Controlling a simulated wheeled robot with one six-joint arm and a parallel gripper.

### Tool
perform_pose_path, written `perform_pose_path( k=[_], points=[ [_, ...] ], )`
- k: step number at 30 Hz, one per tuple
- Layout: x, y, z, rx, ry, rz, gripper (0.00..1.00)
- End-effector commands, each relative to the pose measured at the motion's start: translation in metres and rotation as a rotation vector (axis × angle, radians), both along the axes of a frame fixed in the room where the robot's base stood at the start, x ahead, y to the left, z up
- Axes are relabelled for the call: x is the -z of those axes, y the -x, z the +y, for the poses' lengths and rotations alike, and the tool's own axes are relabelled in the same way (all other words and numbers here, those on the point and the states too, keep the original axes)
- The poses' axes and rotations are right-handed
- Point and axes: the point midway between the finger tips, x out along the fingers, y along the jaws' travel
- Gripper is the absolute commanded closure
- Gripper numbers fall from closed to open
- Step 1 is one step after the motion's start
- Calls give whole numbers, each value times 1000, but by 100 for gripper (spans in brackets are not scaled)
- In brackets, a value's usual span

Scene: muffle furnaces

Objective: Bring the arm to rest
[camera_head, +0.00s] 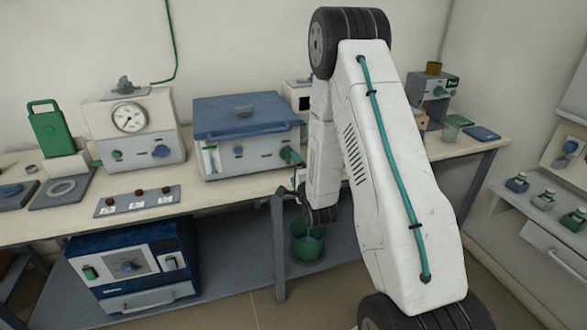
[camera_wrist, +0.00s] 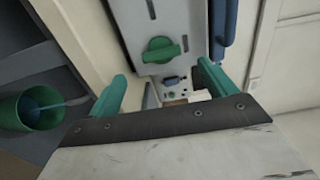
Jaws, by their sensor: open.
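My gripper (camera_wrist: 162,72) shows in the wrist view with its two green fingers spread apart and nothing between them. A grey panel with a green knob (camera_wrist: 161,50) lies beyond the fingertips. I cannot tell whether the fingers touch anything. In the head view my white arm is bent over at the bench's front edge, its wrist low near a table leg; the gripper's fingers cannot be made out there.
A blue-lidded box (camera_head: 245,118) stands on the bench (camera_head: 225,192) beside my arm. A gauge unit (camera_head: 130,125) is further left. A green bucket (camera_head: 307,242) stands low behind my wrist. A blue furnace (camera_head: 133,262) sits under the bench. A side counter (camera_head: 535,215) holds bottles at right.

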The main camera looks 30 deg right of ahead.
Motion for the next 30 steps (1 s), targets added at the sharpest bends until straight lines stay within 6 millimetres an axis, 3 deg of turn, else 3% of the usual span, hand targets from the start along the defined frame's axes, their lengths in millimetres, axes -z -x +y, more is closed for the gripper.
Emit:
perform_pose_path(
  k=[20, 23, 30],
  points=[
    [-3, -2, 1, -2, 8, 8, 16],
    [-15, -7, 6, -12, 44, 57, 16],
    [-68, -9, 40, -99, 258, 355, 16]
  ],
)
